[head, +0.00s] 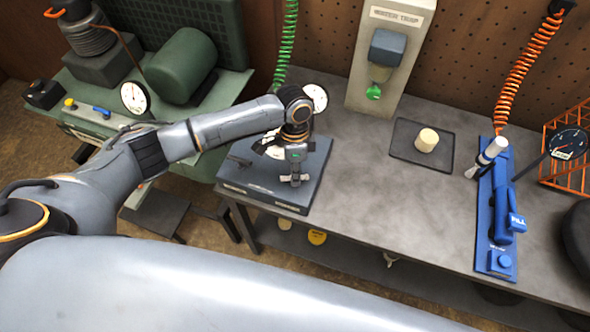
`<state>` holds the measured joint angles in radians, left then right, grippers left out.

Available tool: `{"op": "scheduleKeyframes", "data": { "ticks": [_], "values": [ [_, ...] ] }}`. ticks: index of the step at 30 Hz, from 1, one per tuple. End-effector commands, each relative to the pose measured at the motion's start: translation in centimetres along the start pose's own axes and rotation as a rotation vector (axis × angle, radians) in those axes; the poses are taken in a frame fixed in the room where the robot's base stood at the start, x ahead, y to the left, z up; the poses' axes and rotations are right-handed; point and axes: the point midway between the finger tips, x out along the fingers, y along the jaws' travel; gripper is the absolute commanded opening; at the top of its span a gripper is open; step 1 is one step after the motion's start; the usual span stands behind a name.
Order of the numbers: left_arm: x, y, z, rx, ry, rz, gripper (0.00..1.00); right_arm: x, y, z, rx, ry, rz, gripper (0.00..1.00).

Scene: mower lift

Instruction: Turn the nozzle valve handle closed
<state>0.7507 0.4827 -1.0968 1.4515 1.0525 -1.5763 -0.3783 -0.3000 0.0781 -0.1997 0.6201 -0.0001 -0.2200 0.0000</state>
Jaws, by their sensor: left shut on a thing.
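My left gripper (295,170) points down over a dark grey-blue fixture (262,190) on the left end of the bench. It is shut on a small part there, which I take to be the nozzle valve handle. The gripper hides most of that part, so its angle cannot be told. A silver cross-shaped piece shows at the fingertips, just above the fixture's top. My right gripper is not in view.
A round gauge (315,97) stands behind my left wrist. A water trap panel (358,92), a tray (449,158) with a cream cylinder (427,140) and a blue fill station (495,222) stand farther right. A green compressor (182,66) is at left. The bench middle is clear.

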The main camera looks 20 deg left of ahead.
Motion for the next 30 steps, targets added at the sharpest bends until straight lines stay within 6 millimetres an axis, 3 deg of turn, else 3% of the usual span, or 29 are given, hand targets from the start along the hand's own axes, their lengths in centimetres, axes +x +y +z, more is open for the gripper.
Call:
{"op": "scheduleKeyframes", "data": {
  "ticks": [15, 30],
  "values": [
    [-0.13, 0.06, -0.18, 0.350, -0.068, -0.003, 0.00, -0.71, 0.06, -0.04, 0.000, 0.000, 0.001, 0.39],
    [-0.11, 0.09, -0.21, 0.425, -0.082, -0.003, 0.00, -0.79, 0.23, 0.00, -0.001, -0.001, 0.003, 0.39]
  ]
}}
